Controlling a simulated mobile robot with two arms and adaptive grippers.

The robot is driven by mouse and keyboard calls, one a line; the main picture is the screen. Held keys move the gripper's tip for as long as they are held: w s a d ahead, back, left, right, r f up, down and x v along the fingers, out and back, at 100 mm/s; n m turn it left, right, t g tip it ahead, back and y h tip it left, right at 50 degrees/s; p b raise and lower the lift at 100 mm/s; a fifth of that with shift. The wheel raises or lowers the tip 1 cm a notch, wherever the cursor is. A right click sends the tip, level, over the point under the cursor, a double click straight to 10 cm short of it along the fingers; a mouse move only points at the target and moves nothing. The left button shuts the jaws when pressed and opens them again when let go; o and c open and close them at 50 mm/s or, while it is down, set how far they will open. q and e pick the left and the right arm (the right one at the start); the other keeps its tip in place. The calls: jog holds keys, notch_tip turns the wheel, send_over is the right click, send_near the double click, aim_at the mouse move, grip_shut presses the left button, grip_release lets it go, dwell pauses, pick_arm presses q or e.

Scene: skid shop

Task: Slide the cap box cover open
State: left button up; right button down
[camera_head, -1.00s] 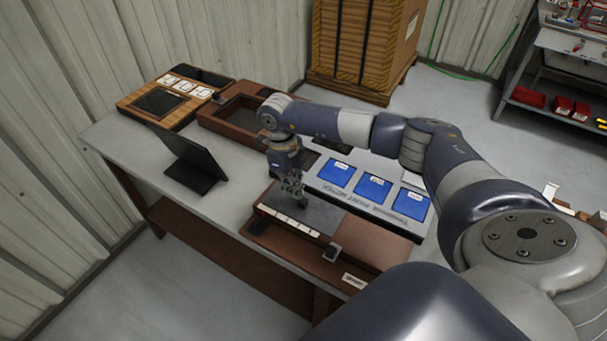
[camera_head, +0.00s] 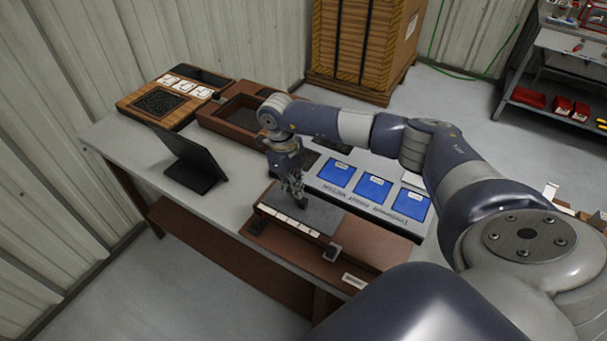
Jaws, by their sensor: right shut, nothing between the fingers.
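A long brown box (camera_head: 372,254) lies along the front edge of the table. A flat grey panel (camera_head: 326,217) covers its left part, with a row of white tiles along the panel's front side. A small dark knob (camera_head: 332,252) stands near the box's front edge. I cannot read the labels, so I cannot confirm that this is the cap box. My right gripper (camera_head: 300,201) points down, shut and empty, at the grey panel. Whether its tips touch the panel is unclear. My left gripper is not in view.
Three blue squares (camera_head: 373,188) lie on a pale board behind the box. A black tablet stand (camera_head: 193,162) is to the left. A brown tray (camera_head: 207,118) and a wooden box (camera_head: 131,102) stand farther back. The table's front-left surface is clear.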

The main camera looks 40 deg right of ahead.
aim_at(307, 202)
jog(key=shift+f, duration=0.2)
jog(key=shift+f+b, duration=0.25)
jog(key=shift+b, duration=0.1)
jog(key=shift+r, duration=0.1)
jog(key=shift+r, duration=0.3)
jog(key=shift+s+p, duration=0.1)
jog(key=shift+p, duration=0.2)
jog(key=shift+s+d+p, duration=0.4)
jog(key=shift+s, duration=0.4)
jog(key=shift+s+d+p, duration=0.3)
jog(key=shift+s+p, duration=0.05)
jog(key=shift+s, duration=0.4)
jog(key=shift+s, duration=0.1)
